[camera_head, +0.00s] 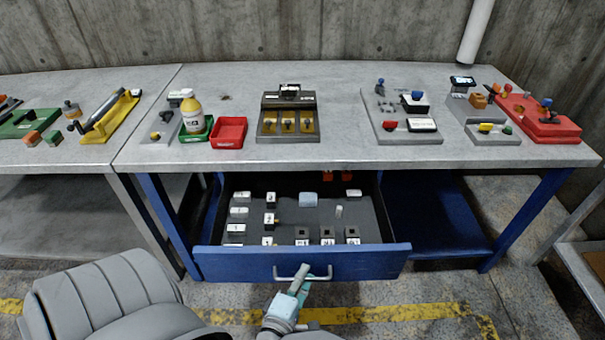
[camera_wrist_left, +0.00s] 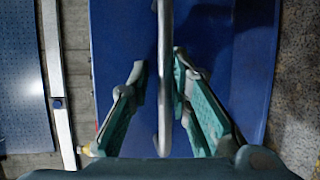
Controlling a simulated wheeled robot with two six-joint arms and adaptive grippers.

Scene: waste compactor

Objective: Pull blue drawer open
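The blue drawer (camera_head: 238,264) under the middle table stands pulled out, with its contents showing. Its curved metal handle (camera_head: 287,278) is on the front face. In the left wrist view the handle (camera_wrist_left: 165,110) runs between the fingers of my left gripper (camera_wrist_left: 160,62), against the blue drawer front (camera_wrist_left: 110,40). My left gripper (camera_head: 300,281) is open around the handle in the head view too. A gap shows between the left finger and the handle; the right finger is close to it, and contact is unclear. My right gripper is not in view.
The grey tabletop (camera_head: 340,84) carries a yellow bottle (camera_head: 193,116), a red tray (camera_head: 229,132) and several fixtures. Blue table legs (camera_head: 158,222) flank the drawer. Floor in front shows yellow lines.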

